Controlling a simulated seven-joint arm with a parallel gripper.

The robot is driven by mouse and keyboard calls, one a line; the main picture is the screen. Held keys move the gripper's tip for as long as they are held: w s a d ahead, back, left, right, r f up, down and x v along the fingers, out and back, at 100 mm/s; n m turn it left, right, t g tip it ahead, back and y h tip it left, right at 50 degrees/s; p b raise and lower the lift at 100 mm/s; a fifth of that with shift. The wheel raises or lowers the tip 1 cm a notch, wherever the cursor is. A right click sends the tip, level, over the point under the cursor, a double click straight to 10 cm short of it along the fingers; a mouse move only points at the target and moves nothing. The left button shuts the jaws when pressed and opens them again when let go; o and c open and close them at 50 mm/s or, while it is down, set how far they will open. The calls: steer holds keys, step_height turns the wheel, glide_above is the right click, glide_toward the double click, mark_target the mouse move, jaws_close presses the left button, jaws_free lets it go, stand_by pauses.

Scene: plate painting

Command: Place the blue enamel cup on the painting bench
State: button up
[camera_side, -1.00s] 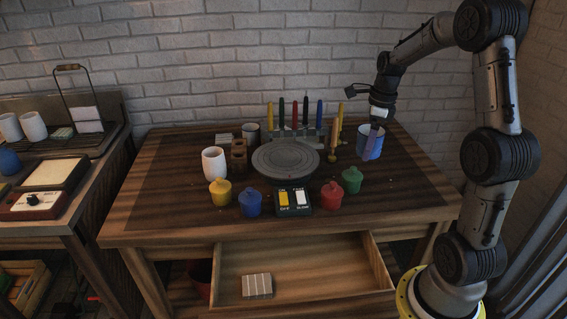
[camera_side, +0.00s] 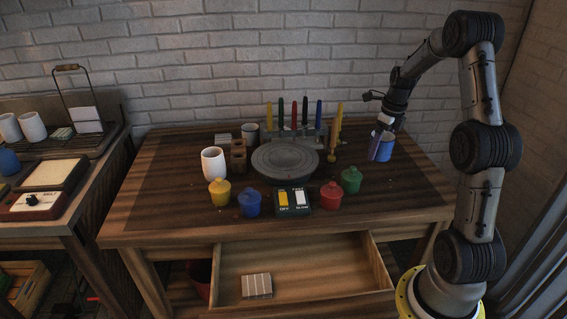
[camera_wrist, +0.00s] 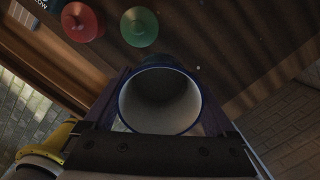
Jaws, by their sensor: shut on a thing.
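The blue enamel cup (camera_side: 386,147) is at the right side of the painting bench (camera_side: 150,193), upright, with a white inside. My gripper (camera_side: 378,143) is shut on the cup, with its fingers at the cup's sides. In the wrist view I look into the cup's pale mouth (camera_wrist: 160,100), between the fingers. Whether the cup's bottom touches the bench top or hangs just above it, I cannot tell.
A round grey turntable (camera_side: 285,158) stands mid-bench, with lidded pots, including a green pot (camera_side: 351,180) and a red pot (camera_side: 331,195), in front. A white cup (camera_side: 213,163) stands left. Upright brushes (camera_side: 294,115) stand behind. The drawer (camera_side: 330,270) is open below.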

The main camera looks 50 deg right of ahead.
steer(key=shift+w+d+f, duration=0.1)
steer(key=shift+f, duration=0.2)
steer(key=w+d+f, duration=0.4)
steer(key=w+d, duration=0.2)
glide_above(359, 166)
steer(key=f, duration=0.5)
steer(key=shift+s+a, duration=0.2)
steer(key=shift+s, duration=0.15)
steer(key=shift+w+d+f, duration=0.25)
steer(key=shift+d+f, duration=0.05)
steer(key=shift+f, duration=1.7)
steer(key=shift+f, duration=0.1)
steer(key=o, duration=1.3)
steer(key=shift+f, duration=0.1)
steer(key=shift+c, duration=0.2)
